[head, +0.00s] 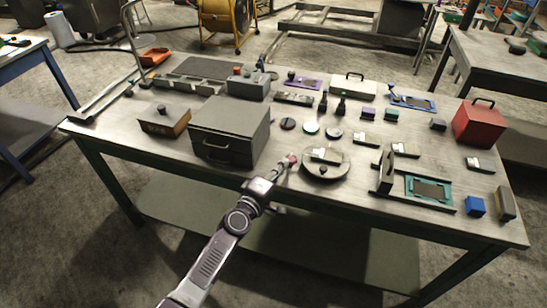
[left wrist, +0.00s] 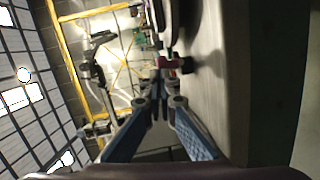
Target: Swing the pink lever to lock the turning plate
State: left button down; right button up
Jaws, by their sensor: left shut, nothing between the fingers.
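The turning plate (head: 309,172) is a round grey disc near the front edge of the table, with a light block and a dark knob on it. The pink lever (head: 292,158) shows as a small pink-red end at the plate's left side. My left gripper (head: 284,167) is shut and empty, its tips right beside the pink end; I cannot tell whether they touch. In the left wrist view, the shut fingertips (left wrist: 160,88) are close to the pink lever (left wrist: 174,64). The rest of the lever is hard to make out. My right gripper is not in view.
A large grey box (head: 228,130) stands left of the plate. A teal-framed fixture (head: 445,202) with an upright plate is on the right. Small discs and blocks lie behind the turning plate. The table's front edge (head: 340,197) runs just below it.

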pick_arm(q)
jog(key=shift+s+d+n+t+y+p, duration=0.15)
jog(key=shift+d+n+y+p, duration=0.15)
jog(key=shift+y, duration=0.2)
jog(key=shift+d+n+t+y+p, duration=0.2)
jog(key=shift+n+y+p, duration=0.1)
jog(key=shift+n+y, duration=0.15)
jog(key=shift+d, duration=0.25)
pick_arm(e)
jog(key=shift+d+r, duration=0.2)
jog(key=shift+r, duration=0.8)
pick_arm(q)
jog(key=shift+d+p, duration=0.3)
jog(key=shift+d, duration=0.55)
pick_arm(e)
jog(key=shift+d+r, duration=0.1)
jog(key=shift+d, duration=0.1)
pick_arm(q)
jog(key=shift+w+d, duration=0.25)
jog(key=shift+d, duration=0.75)
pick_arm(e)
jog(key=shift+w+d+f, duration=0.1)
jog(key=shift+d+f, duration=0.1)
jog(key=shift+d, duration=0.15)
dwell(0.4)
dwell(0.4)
